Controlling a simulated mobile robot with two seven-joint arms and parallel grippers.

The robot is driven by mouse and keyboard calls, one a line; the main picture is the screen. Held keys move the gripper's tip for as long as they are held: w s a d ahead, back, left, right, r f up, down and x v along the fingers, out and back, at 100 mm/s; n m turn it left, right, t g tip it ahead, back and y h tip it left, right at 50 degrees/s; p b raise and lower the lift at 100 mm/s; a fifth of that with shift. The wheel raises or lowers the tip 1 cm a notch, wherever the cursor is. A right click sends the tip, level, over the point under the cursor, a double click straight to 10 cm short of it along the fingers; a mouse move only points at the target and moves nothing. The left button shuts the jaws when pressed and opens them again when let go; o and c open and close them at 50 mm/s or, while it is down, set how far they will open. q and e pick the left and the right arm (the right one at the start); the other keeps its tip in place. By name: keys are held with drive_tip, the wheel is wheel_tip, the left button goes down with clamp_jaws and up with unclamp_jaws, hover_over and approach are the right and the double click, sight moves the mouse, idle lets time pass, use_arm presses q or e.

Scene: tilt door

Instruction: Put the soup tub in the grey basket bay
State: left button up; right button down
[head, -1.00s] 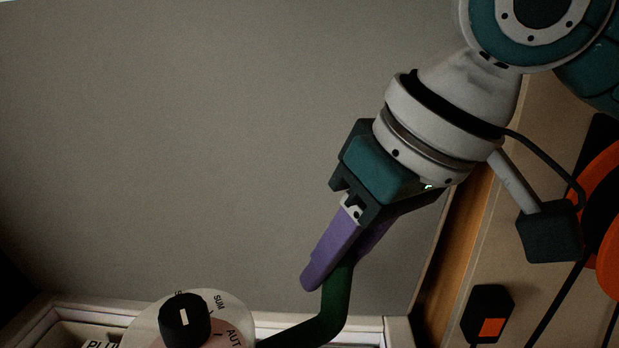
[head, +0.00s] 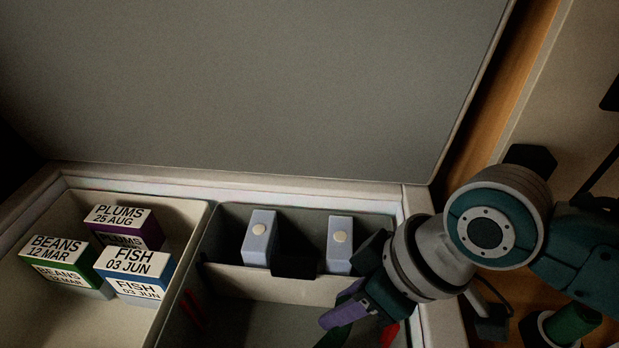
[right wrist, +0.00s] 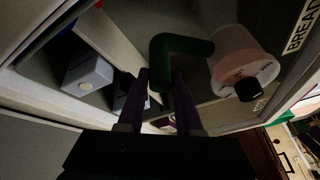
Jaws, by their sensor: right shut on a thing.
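My right gripper (head: 330,321) reaches down over the front right part of the chest, its purple fingers shut on a green bent handle (head: 333,339). In the right wrist view the fingers (right wrist: 161,76) close around this green handle, which runs to a pale round tub (right wrist: 240,62) with a black knob. I take this for the soup tub; no soup label is readable. In the head view the tub is out of sight. The grey basket (head: 300,287) is behind and left of the gripper, with two pale blue-grey boxes (head: 259,238) (head: 340,243) in it. My left gripper is not in view.
The left bay (head: 75,318) holds cartons marked plums (head: 118,225), beans (head: 62,262) and fish (head: 130,272). The raised grey lid (head: 250,90) stands behind. A bread label (right wrist: 303,27) shows in the wrist view. Red parts (head: 190,310) show in the front bay.

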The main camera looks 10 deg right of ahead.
drive_tip(key=shift+r, duration=0.15)
drive_tip(key=shift+s+r+p, duration=0.1)
drive_tip(key=shift+p, duration=0.55)
drive_tip(key=shift+t, duration=0.3)
wheel_tip(320, 180, down, 6)
drive_tip(key=b, duration=0.4)
drive_tip(key=shift+r, duration=0.2)
drive_tip(key=shift+f+b, duration=1.15)
drive_tip(key=shift+f, duration=0.2)
drive_tip(key=shift+f+b, duration=0.3)
drive_tip(key=shift+f, duration=0.1)
drive_tip(key=shift+c, duration=1)
unclamp_jaws()
drive_tip(key=shift+d, duration=0.1)
